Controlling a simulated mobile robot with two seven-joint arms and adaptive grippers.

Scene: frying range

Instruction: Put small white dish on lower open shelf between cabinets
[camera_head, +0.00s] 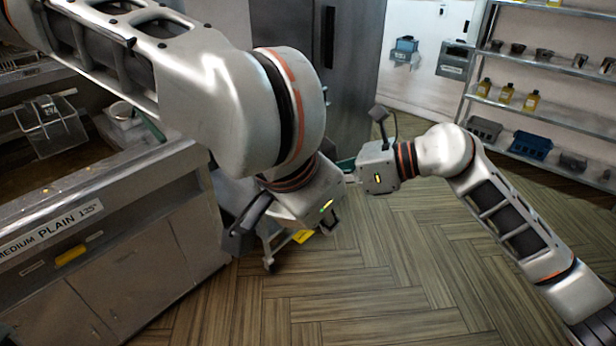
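My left gripper (285,232) hangs over the floor in the middle, well right of the dish. Its dark fingers are spread and I see nothing between them. My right gripper (368,148) is right of the left one, far from the dish. One dark finger splays upward, the other is mostly hidden; it looks open. I cannot make out the lower open shelf between cabinets; my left arm covers part of that area.
The fryer counter front (140,262) with a wire basket (50,125) fills the left. A tall dark cabinet (345,50) is behind. Wall shelves (570,110) hold bottles and bins. The wooden floor (360,290) is clear in front.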

